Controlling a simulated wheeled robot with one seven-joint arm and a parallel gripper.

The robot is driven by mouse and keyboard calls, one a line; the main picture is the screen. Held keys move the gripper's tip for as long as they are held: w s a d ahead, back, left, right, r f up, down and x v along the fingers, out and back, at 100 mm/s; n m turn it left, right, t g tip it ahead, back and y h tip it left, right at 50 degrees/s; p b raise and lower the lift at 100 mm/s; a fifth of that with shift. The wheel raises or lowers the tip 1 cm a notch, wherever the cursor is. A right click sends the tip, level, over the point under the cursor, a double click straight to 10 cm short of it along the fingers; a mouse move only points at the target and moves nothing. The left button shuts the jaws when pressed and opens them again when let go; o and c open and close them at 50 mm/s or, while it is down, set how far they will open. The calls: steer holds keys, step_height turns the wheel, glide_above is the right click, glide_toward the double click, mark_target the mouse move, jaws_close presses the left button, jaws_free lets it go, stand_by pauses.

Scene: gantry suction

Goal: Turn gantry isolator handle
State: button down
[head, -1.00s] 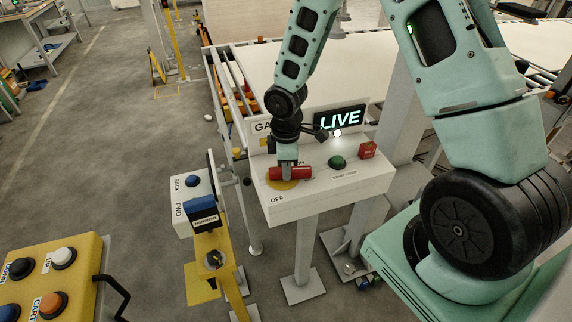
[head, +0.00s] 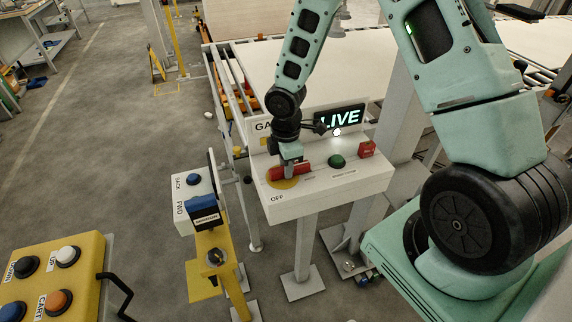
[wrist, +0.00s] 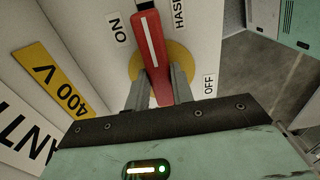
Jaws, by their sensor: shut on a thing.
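The red isolator handle (head: 304,168) sits on a yellow disc (head: 283,184) on the white control box, near the printed OFF label. My gripper (head: 290,174) comes down on the handle from above. In the wrist view the red handle (wrist: 149,45), with its white stripe, runs between the two fingers of my gripper (wrist: 158,88). The fingers are shut on it, one on each side. ON is printed left of the handle's far end, HASP right of it, and OFF at lower right. The LIVE sign (head: 341,118) is lit.
On the same box are a green button (head: 337,161) and a red block (head: 367,149). A stand with a blue part (head: 203,205) is left of the box. A yellow button panel (head: 62,290) is at lower left. Grey floor is open between bench and stands.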

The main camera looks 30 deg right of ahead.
steer(key=c, duration=1.2)
jaws_free()
step_height(320, 180, up, 18)
steer(key=b, duration=0.1)
steer(key=shift+f, duration=0.25)
